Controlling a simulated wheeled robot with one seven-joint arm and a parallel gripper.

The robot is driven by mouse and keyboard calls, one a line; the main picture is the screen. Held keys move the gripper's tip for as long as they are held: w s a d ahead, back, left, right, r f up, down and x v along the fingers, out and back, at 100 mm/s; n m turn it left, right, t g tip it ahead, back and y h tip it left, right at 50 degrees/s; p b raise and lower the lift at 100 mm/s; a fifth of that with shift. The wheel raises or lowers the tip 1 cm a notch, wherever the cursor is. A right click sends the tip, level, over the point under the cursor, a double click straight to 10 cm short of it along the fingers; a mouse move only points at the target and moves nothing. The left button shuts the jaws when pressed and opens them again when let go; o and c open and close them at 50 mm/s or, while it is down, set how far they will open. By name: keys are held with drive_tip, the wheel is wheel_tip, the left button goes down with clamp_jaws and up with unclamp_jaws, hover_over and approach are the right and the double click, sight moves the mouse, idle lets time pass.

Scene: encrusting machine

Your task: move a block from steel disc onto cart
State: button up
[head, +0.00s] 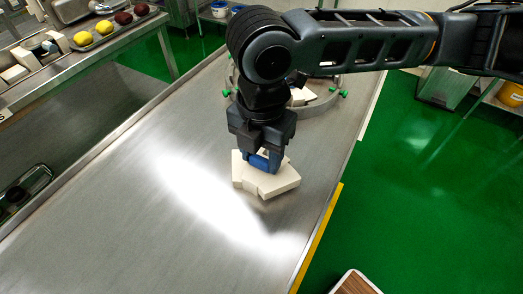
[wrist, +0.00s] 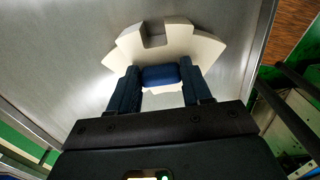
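My gripper (head: 262,162) points down over the large steel surface, with its two dark fingers on either side of a blue grip piece (wrist: 160,75) on a white, notched block (wrist: 165,42). In the head view the block (head: 282,183) shows below my fingers. I cannot tell whether it touches the surface or hangs just above it. Further back, a round steel disc with a rim and green knobs (head: 326,104) holds more white block pieces (head: 303,96), partly hidden by my arm. A brown-topped cart (head: 356,284) shows at the bottom edge, mostly cut off.
The steel table (head: 130,200) is bare to the left and front of the block. Its right edge has a yellow strip (head: 318,240). Green floor (head: 430,180) lies beyond. At upper left, a counter carries a tray with lemons (head: 83,38) and dark round items (head: 123,18).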

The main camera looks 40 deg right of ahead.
sight(262, 157)
drive_tip(key=o, duration=0.5)
drive_tip(key=shift+c, duration=0.2)
drive_tip(key=shift+r, duration=0.1)
wheel_tip(262, 157, up, 12)
drive_tip(key=p, duration=0.1)
